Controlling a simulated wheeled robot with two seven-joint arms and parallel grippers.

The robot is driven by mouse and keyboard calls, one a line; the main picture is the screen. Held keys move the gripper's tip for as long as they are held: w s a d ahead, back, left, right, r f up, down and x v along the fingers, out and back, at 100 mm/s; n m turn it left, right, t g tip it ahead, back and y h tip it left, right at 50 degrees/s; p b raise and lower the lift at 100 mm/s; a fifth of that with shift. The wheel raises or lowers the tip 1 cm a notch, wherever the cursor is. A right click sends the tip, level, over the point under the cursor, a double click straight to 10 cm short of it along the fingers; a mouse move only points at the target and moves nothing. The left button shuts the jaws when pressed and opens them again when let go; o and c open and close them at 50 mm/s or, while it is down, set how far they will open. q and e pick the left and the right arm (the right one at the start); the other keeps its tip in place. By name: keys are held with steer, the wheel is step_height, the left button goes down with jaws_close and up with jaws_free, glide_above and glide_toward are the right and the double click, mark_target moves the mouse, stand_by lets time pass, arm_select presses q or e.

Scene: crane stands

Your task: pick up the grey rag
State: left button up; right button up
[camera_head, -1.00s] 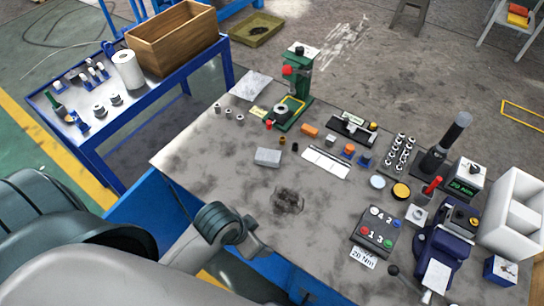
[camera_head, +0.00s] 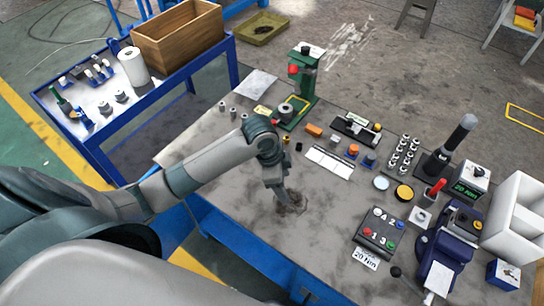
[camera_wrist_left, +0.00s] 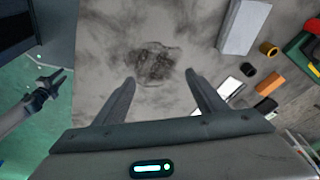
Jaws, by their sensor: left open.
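The grey rag (camera_head: 296,207) is a dark, crumpled, flat patch on the bench top. In the head view my left gripper (camera_head: 281,203) points down over its left side and hides part of it. In the left wrist view the rag (camera_wrist_left: 153,63) lies beyond and between the spread fingertips of my left gripper (camera_wrist_left: 160,78), with nothing between them. I see no contact with the rag. My right gripper (camera_wrist_left: 50,82) shows small at the left of the wrist view, beside the bench edge over the green floor, its fingers apart and empty.
The green press (camera_head: 303,75), a white strip (camera_head: 330,162) and the button box (camera_head: 379,232) stand around on the bench (camera_head: 240,212). The bench top right around the rag is clear.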

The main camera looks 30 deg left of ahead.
arm_select(q)
steer(key=w+a+r+m+g+y, duration=0.1)
steer(key=w+a+r+m, duration=0.1)
steer(key=w+a+r, duration=0.9)
steer(key=shift+w+a+r, duration=0.3)
steer(key=shift+a+r, duration=0.25)
steer(key=shift+a, duration=0.4)
arm_select(e)
steer(key=shift+d, duration=0.3)
arm_select(q)
steer(key=f+p, duration=0.1)
steer(key=f, duration=0.2)
steer(key=d+f+p, duration=0.1)
steer(key=f, duration=0.3)
steer(key=f+p, duration=0.1)
steer(key=f, duration=0.3)
steer(key=shift+w+d, duration=0.15)
steer(key=shift+d, duration=0.1)
steer(key=shift+f, duration=0.55)
arm_select(e)
step_height(320, 180, up, 4)
steer(key=shift+a+f, duration=0.1)
steer(key=shift+f, duration=0.15)
arm_select(q)
steer(key=shift+p, duration=0.3)
